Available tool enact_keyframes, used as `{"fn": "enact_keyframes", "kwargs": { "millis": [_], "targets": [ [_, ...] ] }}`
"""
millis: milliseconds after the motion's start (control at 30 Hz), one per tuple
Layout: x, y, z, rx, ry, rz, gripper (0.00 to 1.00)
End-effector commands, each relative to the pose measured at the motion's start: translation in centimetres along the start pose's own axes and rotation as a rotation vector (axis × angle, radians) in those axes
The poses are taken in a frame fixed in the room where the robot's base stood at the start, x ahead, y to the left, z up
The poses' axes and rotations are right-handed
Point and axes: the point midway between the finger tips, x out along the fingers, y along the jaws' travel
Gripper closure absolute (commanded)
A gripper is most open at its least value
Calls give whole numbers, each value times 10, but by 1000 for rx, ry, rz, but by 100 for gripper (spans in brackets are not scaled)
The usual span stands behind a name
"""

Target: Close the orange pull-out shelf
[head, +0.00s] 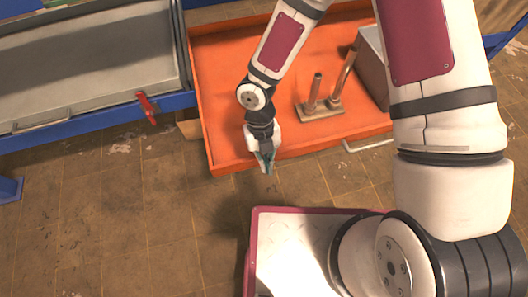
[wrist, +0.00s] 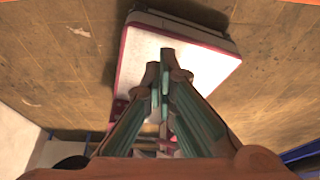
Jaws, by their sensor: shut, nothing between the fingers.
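The orange pull-out shelf (head: 222,128) sticks out toward me from the blue frame in the head view. It is an open tray with a low rim and a pale handle (head: 366,145) on its front side. My gripper (head: 267,168) is at the shelf's front rim, left of the handle, with its fingers pointing down. I cannot tell whether it touches the rim. In the wrist view my gripper (wrist: 166,70) is shut and empty, its fingertips together. The shelf is not clearly visible in the wrist view.
On the shelf stand a metal bracket with two posts (head: 322,108) and a grey box (head: 372,62). A grey drawer (head: 85,65) with a red lever (head: 147,105) is at the left. Brown tiled floor (head: 130,215) is clear in front of the drawer and left of my base.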

Motion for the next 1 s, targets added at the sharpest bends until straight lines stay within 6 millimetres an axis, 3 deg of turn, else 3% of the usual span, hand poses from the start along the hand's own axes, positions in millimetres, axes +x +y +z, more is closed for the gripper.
{"fn": "enact_keyframes", "kwargs": {
  "millis": [200, 300, 500, 1000],
  "targets": [
    [44, 0, 0, -3, 3, -4, 100],
    [33, 0, 19, 5, -4, 2, 100],
    [26, 0, 35, 2, -2, 0, 100],
    [25, 1, 38, 2, -1, 0, 100]
  ]
}}
